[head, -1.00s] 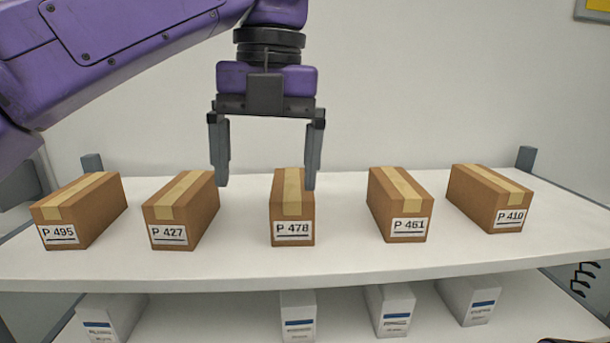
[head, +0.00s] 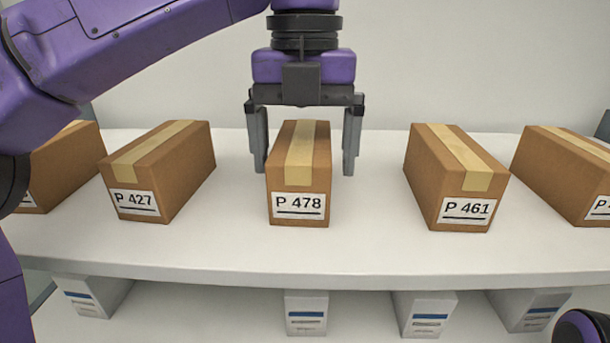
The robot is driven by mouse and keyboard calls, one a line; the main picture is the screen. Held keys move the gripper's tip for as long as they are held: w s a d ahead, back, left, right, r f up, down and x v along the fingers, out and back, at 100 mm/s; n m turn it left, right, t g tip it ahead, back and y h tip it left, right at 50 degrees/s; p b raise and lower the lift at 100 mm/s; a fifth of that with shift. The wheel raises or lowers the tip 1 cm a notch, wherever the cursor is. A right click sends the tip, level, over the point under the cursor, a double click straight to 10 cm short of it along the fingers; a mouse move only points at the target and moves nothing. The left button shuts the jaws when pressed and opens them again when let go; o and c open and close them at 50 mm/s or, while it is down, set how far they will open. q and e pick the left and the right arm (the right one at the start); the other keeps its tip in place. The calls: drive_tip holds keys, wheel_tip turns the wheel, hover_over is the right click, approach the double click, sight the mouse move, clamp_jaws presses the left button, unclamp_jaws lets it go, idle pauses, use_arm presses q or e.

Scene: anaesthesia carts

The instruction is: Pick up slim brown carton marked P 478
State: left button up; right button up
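The slim brown carton marked P 478 (head: 299,205) stands on the white upper shelf in the middle of the head view, with a tan tape strip along its top. My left gripper (head: 305,172) comes down over it from above, open. One finger is close by the carton's left side and the other is to its right with a wider gap. The fingertips are lowered below the level of the carton's top, and the carton is not gripped. My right gripper is not in view.
Similar cartons marked P 427 (head: 137,203) and P 461 (head: 465,210) stand on either side with clear gaps. Partly cut-off cartons stand at the far left (head: 62,170) and far right (head: 565,175). White boxes (head: 306,312) sit on the shelf below. A wall is behind.

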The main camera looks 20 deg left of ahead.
use_arm(q)
drive_tip(key=shift+w+f, duration=0.45)
drive_tip(key=shift+f, duration=0.15)
drive_tip(key=shift+s+r, duration=0.15)
drive_tip(key=shift+s, duration=0.35)
drive_tip(key=shift+s+r, duration=0.1)
drive_tip(key=shift+s, duration=0.2)
drive_tip(key=shift+c, duration=1.2)
drive_tip(key=c, duration=0.5)
drive_tip(key=shift+w, duration=0.1)
drive_tip(key=c, duration=0.4)
drive_tip(key=shift+o, duration=0.2)
drive_tip(key=shift+w, duration=0.1)
